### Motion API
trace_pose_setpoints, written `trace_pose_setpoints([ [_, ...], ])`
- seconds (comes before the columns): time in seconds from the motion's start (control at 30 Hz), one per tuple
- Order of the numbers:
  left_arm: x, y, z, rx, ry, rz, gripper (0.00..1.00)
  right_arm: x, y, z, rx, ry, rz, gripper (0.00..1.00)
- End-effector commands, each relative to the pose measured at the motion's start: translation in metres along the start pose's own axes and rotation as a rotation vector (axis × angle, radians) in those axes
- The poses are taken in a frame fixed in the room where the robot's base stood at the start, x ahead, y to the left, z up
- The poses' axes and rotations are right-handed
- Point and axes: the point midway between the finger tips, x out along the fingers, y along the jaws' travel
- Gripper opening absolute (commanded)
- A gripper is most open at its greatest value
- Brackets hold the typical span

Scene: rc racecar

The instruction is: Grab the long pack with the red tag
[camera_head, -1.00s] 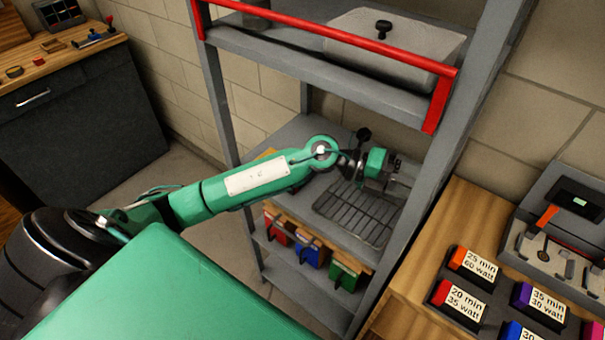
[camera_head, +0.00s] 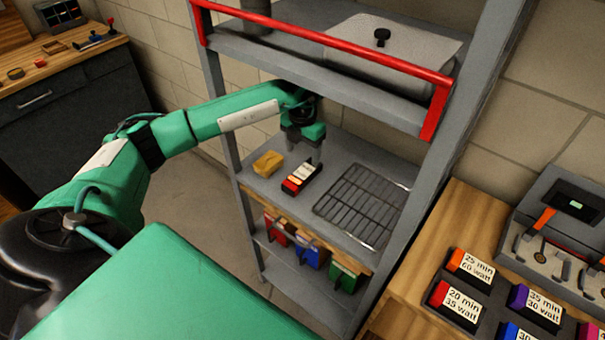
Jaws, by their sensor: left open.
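My left arm reaches in from the left under the upper shelf. My left gripper (camera_head: 304,155) points down just above the far end of the pack, open, with its fingers near that end. I cannot tell whether a finger touches the pack. My right gripper is not in view.
A yellow-brown block (camera_head: 268,163) lies left of the pack, and a wire rack (camera_head: 362,205) lies to its right. The upper shelf's red rail (camera_head: 330,42) hangs over them. Colored bins (camera_head: 310,254) stand below. Labelled packs (camera_head: 460,304) sit on the right bench.

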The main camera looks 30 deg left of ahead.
Motion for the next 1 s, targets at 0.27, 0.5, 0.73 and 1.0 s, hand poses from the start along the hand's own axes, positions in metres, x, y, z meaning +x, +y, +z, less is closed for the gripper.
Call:
trace_pose_setpoints([
  [0.27,0.027,-0.001,0.0,0.002,0.0,-0.002,0.68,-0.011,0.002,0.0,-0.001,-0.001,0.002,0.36],
  [0.5,0.054,-0.001,-0.003,0.001,0.003,-0.002,0.68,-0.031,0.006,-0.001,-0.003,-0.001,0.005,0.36],
  [0.73,0.078,-0.001,-0.002,0.002,-0.001,-0.002,0.68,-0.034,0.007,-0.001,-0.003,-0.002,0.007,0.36],
  [1.0,0.078,-0.001,-0.002,0.002,-0.002,-0.002,0.54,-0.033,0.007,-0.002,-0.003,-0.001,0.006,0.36],
])
